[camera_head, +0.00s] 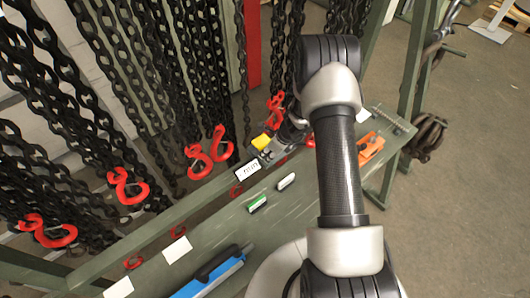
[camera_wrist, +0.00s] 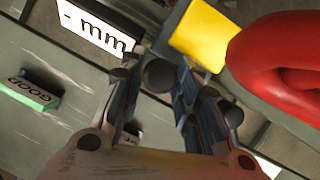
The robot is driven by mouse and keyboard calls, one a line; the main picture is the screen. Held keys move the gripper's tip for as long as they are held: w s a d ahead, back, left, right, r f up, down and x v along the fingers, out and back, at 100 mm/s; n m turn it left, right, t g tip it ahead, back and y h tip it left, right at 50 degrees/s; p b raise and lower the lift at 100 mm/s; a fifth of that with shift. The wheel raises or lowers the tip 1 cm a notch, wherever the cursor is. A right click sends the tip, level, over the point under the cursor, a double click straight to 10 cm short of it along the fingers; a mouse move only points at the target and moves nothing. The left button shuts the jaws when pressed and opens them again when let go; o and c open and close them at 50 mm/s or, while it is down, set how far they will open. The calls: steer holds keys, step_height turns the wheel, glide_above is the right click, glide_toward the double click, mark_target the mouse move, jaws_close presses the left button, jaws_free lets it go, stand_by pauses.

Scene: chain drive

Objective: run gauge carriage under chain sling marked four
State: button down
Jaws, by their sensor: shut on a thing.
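The gauge carriage shows a white display panel (camera_head: 248,170) and a yellow block (camera_head: 261,141) at the rail beside the hanging chains. In the wrist view the display (camera_wrist: 97,28) reads "- mm" and the yellow block (camera_wrist: 200,35) is close ahead. My gripper (camera_head: 277,147) is at the carriage, partly hidden by my arm. In the wrist view its fingers (camera_wrist: 160,85) are shut on a dark round knob (camera_wrist: 159,74) of the carriage. A red hook (camera_wrist: 285,55) hangs very near, right of the yellow block. I cannot read which chain sling is marked four.
Several black chains with red hooks (camera_head: 128,186) hang along the left. White cards (camera_head: 177,250) lie on the green bench. A green-edged GOOD tag (camera_wrist: 30,92), a blue-handled tool (camera_head: 212,278) and an orange tool (camera_head: 370,147) are also there. Open floor lies right of the frame.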

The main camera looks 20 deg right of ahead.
steer(key=c, duration=1.2)
jaws_free()
steer(key=v, duration=1.2)
